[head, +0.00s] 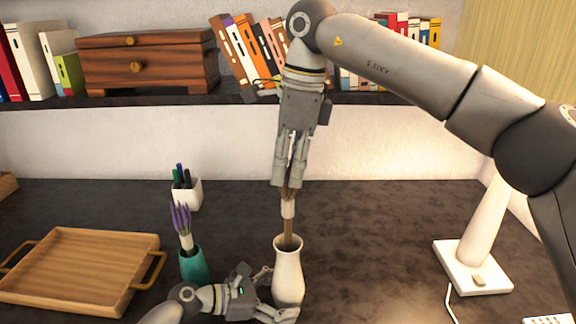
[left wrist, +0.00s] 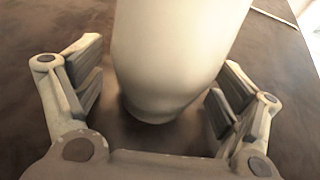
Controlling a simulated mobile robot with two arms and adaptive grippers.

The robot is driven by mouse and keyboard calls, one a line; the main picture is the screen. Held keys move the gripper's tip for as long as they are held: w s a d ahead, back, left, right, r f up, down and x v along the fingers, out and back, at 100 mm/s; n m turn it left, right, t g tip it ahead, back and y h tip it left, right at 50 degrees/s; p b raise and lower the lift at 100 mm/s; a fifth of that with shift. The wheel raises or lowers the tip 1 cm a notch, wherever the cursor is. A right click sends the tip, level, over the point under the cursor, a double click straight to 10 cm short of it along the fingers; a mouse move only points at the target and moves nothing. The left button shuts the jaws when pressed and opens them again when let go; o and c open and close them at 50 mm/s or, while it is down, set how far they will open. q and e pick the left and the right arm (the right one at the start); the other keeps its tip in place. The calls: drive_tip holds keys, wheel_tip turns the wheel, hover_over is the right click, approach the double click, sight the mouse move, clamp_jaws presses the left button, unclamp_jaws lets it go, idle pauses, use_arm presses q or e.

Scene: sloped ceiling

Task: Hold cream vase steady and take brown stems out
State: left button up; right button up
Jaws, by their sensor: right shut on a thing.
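The cream vase (head: 288,280) stands upright on the dark desk in the head view. The brown stems (head: 287,228), with a pale band around them, rise from its mouth; their lower ends are hidden inside it. My right gripper (head: 286,184) points down above the vase and is shut on the upper part of the stems. My left gripper (head: 279,293) is low beside the vase, with a finger on either side of it. In the left wrist view the vase (left wrist: 172,55) stands between the open fingers, with a visible gap at the left pad.
A teal vase (head: 194,266) with purple flowers stands close to my left gripper. A wooden tray (head: 80,270) lies at the left, and a white pen cup (head: 187,193) stands behind. A white lamp (head: 484,235) is at the right. A shelf (head: 120,100) with books and a wooden box crosses the back.

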use_arm(q)
drive_tip(key=v, duration=0.7)
drive_tip(key=shift+s+a, duration=0.15)
drive_tip(key=shift+a, duration=0.1)
drive_tip(key=shift+r, duration=0.1)
drive_tip(key=shift+r, duration=0.1)
